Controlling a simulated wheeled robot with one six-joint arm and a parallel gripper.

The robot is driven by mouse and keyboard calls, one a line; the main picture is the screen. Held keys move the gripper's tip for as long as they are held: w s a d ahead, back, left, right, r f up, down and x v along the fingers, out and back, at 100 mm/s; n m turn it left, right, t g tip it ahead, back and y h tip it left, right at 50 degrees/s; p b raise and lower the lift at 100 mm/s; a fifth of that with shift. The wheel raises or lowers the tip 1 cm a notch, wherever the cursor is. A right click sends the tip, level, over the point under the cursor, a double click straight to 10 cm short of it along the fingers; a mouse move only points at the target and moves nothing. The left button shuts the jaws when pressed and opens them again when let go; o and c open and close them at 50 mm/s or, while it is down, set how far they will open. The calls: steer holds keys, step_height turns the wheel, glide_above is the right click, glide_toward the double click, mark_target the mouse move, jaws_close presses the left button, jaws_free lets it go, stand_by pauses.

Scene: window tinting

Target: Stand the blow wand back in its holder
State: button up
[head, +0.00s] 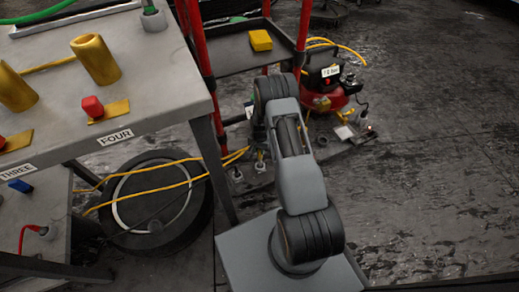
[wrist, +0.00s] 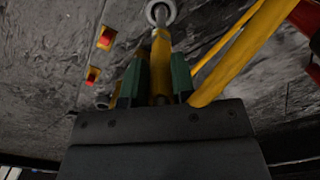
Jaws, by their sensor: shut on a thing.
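In the wrist view my gripper (wrist: 157,82) has its green-padded fingers shut on the yellow blow wand (wrist: 161,55). The wand's grey metal tube points away from me, toward the top of the picture. A pale round ring (wrist: 151,13) surrounds or lies behind the tube's far end; it looks like a holder, but I cannot tell whether the tip is inside it. In the head view my arm crosses the middle, and the gripper and wand are hidden.
A grey bench (head: 60,75) with yellow cylinders stands at left. A red-post cart (head: 235,52) carries a yellow block (head: 260,40). Behind my arm is a red-black compressor (head: 325,85) with yellow hose. A yellow hose (wrist: 235,55) runs beside the wand. Floor at right is clear.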

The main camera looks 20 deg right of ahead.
steer(key=shift+f+b, duration=0.95)
steer(key=shift+f, duration=0.25)
steer(key=o, duration=1)
step_height(320, 180, up, 14)
steer(key=p, duration=0.5)
steer(key=shift+d, duration=0.1)
steer(key=s+a+r+n+t+p, duration=0.1)
steer(key=s+a+r+n+p, duration=0.15)
steer(key=r+p, duration=0.95)
steer(key=s+a+r+n+t+p, duration=0.1)
steer(key=s+a+r+n+p, duration=0.15)
steer(key=r, duration=1.95)
steer(key=s+a+r+n+p, duration=0.1)
steer(key=s+a+r+p, duration=0.1)
steer(key=s+r+p, duration=0.3)
steer(key=s+a+r+n+t+p, duration=0.1)
steer(key=s+r+p, duration=0.4)
steer(key=r, duration=0.8)
steer(key=s+a+r+n+p, duration=0.2)
steer(key=s+r+p, duration=0.4)
steer(key=r, duration=0.3)
steer(key=shift+s+a+t, duration=0.15)
steer(key=shift+a+t, duration=0.15)
steer(key=shift+t, duration=0.1)
